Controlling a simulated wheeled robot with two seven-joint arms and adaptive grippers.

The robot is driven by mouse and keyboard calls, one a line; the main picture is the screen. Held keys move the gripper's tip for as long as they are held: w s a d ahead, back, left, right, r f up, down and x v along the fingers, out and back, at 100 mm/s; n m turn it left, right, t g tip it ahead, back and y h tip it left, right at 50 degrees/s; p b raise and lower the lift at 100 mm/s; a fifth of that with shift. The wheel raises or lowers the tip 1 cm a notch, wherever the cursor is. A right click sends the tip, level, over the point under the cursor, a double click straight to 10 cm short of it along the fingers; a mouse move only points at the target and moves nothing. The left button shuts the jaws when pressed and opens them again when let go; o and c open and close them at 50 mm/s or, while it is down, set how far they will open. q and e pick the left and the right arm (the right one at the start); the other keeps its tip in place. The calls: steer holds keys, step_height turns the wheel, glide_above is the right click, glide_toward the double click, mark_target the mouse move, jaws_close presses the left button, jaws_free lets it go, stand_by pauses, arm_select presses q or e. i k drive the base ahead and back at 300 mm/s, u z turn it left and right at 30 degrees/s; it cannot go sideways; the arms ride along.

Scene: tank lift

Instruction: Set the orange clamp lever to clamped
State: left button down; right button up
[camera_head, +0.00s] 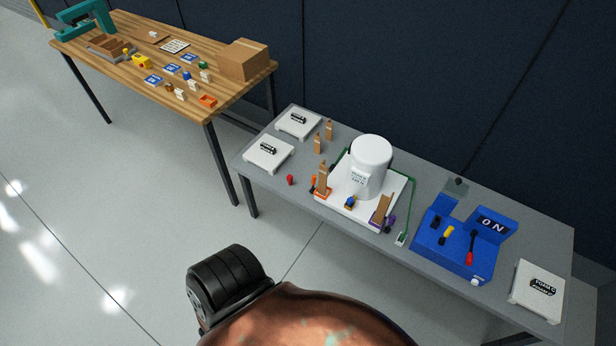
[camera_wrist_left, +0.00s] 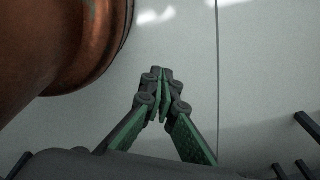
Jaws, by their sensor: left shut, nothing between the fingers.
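A white tank (camera_head: 371,165) stands upright on a white base plate (camera_head: 340,205) on the grey table. At the plate's left corner is an orange clamp (camera_head: 322,194) with a tan upright block, and a small orange lever (camera_head: 313,184) stands beside it. The lever's exact setting is too small to tell. A purple clamp (camera_head: 383,222) with another tan block sits at the plate's front right. My left gripper (camera_wrist_left: 163,74) shows only in the left wrist view, shut and empty above the bare floor, away from the table. My right gripper is in neither view.
A blue control box (camera_head: 453,250) with a yellow and a red lever and an "ON" sign stands right of the tank. White labelled pads (camera_head: 269,154) lie at both table ends. A red piece (camera_head: 290,180) is near the orange lever. A wooden table (camera_head: 140,75) with small items stands at back left.

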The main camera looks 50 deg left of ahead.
mark_target(314, 177)
steer(key=u, duration=1.25)
